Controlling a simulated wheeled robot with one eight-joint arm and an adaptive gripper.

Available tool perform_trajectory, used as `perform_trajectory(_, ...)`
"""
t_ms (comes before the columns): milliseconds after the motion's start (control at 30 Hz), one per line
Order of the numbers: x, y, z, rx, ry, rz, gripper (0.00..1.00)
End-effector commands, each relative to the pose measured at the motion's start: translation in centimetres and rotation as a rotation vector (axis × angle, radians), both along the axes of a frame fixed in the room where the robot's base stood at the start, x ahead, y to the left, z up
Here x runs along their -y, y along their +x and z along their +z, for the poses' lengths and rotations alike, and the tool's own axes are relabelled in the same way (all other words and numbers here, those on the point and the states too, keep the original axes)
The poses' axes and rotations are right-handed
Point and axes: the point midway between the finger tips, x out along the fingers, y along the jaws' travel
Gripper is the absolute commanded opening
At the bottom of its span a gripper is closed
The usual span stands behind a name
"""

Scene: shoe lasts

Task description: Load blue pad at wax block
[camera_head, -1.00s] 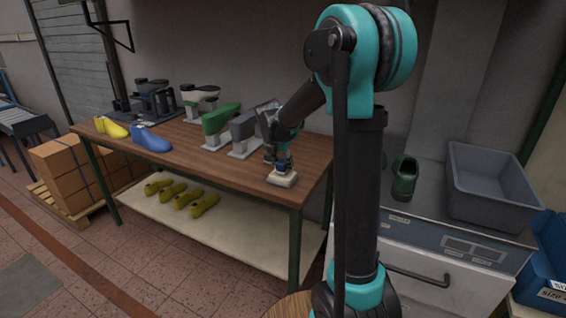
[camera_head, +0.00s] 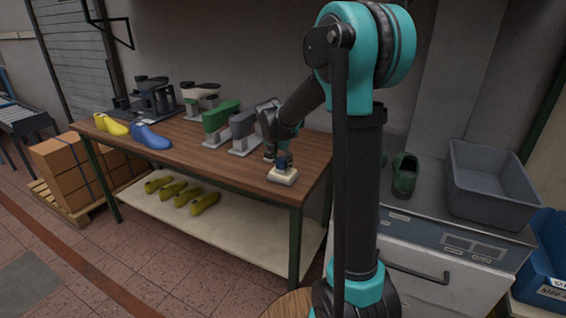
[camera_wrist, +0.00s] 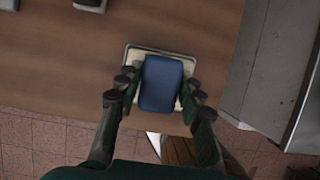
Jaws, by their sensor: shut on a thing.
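My gripper (camera_wrist: 160,99) is shut on a blue pad (camera_wrist: 161,83), with fingers on its left and right sides in the wrist view. The pad lies over a cream wax block with a pale rim (camera_wrist: 134,58), covering its middle. In the head view the wax block (camera_head: 283,177) sits near the right front corner of the wooden table, and my gripper (camera_head: 283,158) points down at it. Whether the pad touches the block I cannot tell.
Shoe lasts on stands, one green (camera_head: 219,116) and one grey (camera_head: 243,127), stand behind. A blue last (camera_head: 150,137) and a yellow one (camera_head: 111,125) lie left. A grey bin (camera_head: 492,181) and a green shoe (camera_head: 405,175) sit on the right counter. The middle of the table is clear.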

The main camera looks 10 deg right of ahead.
Motion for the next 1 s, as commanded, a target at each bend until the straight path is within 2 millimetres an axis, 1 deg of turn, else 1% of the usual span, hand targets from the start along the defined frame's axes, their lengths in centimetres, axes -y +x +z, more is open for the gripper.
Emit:
perform_trajectory(533,0.01,-0.01,-0.62,0.000,0.000,0.000,0.14)
perform_trajectory(1000,0.00,0.00,-0.68,0.000,0.000,0.000,0.14)
